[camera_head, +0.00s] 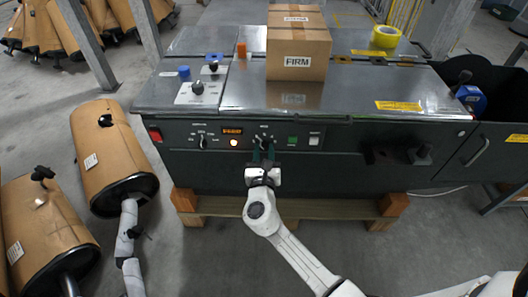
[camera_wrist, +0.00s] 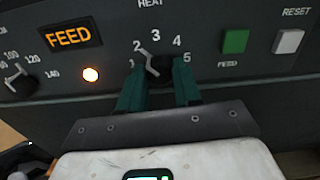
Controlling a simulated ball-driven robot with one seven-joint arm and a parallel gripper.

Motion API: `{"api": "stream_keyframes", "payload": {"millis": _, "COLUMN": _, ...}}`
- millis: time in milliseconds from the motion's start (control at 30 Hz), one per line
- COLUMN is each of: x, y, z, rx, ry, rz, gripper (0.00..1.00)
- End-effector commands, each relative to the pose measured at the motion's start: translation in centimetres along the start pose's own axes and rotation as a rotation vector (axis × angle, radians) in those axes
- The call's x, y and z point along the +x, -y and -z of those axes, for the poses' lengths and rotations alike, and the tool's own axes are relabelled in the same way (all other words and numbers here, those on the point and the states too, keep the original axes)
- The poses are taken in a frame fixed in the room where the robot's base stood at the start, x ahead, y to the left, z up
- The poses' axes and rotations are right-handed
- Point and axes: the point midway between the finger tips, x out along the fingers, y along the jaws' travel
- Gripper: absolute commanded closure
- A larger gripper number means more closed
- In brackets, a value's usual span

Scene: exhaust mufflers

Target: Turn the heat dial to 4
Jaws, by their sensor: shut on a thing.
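The heat dial (camera_wrist: 158,67) is a dark knob on the black panel, under the label HEAT, with numbers 1 to 5 around it. Its pale pointer tilts up and left, close to the 2, on the side toward the 3. My gripper (camera_wrist: 160,80) has its two green fingers at the left and right of the knob, shut on it. The fingers cover part of the knob's sides. In the head view my gripper (camera_head: 263,154) reaches the panel front, and the dial (camera_head: 264,138) is mostly hidden behind it.
A lit FEED display (camera_wrist: 68,35) and an orange lamp (camera_wrist: 90,74) are left of the dial. A green button (camera_wrist: 235,41) and a white RESET button (camera_wrist: 287,41) are to the right. Another dial (camera_wrist: 20,81) is far left. A FIRM carton (camera_head: 298,50) stands on the machine top.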

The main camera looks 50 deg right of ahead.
Motion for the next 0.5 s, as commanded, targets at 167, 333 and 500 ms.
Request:
{"api": "stream_keyframes", "payload": {"millis": 167, "x": -0.03, "y": -0.02, "z": 0.10, "rx": 0.017, "ry": 0.000, "rz": 0.000, "gripper": 0.97}}
{"api": "stream_keyframes", "payload": {"millis": 333, "x": -0.05, "y": -0.10, "z": 0.20, "rx": 0.078, "ry": 0.001, "rz": -0.001, "gripper": 0.97}}
{"api": "stream_keyframes", "payload": {"millis": 500, "x": -0.02, "y": -0.09, "z": 0.33, "rx": 0.193, "ry": 0.002, "rz": -0.001, "gripper": 0.97}}
